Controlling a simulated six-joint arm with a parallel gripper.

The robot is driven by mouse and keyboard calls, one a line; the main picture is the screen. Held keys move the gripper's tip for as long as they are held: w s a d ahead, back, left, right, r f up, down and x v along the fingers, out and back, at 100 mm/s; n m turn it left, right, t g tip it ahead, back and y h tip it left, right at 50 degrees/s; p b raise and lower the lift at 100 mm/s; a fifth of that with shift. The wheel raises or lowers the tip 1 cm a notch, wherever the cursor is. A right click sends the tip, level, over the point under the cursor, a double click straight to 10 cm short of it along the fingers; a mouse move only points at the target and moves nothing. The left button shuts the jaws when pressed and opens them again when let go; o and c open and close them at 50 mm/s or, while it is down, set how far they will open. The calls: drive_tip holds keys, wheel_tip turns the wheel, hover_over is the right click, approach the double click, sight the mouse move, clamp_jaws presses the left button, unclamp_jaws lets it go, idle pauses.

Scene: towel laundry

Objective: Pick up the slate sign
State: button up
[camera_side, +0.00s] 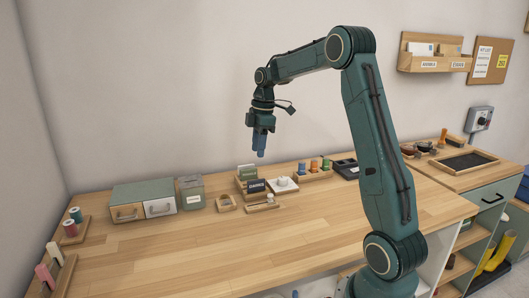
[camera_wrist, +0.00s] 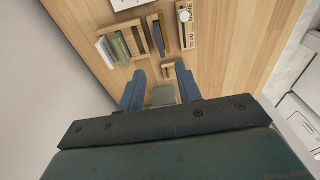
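The slate sign (camera_side: 256,186) is a small dark plate with pale lettering, upright among wooden holders on the bench in the side view. In the wrist view, a thin dark slab in a wooden holder (camera_wrist: 158,38) appears to be this sign, seen from above. My gripper (camera_side: 261,153) hangs in the air above the bench, pointing down, clear of the sign. In the wrist view its two blue fingers (camera_wrist: 160,69) are spread apart with nothing held between them. The sign lies beyond the fingertips there.
A wooden rack with green and white cards (camera_wrist: 113,47) stands close beside the sign. The front bench is clear.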

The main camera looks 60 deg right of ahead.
hover_over(256, 180)
wheel_tip(256, 180, down, 7)
drive_tip(key=shift+d+r, duration=0.1)
drive_tip(key=shift+d, duration=0.05)
drive_tip(key=shift+f, duration=2.65)
drive_tip(key=shift+c, duration=0.2)
clamp_jaws()
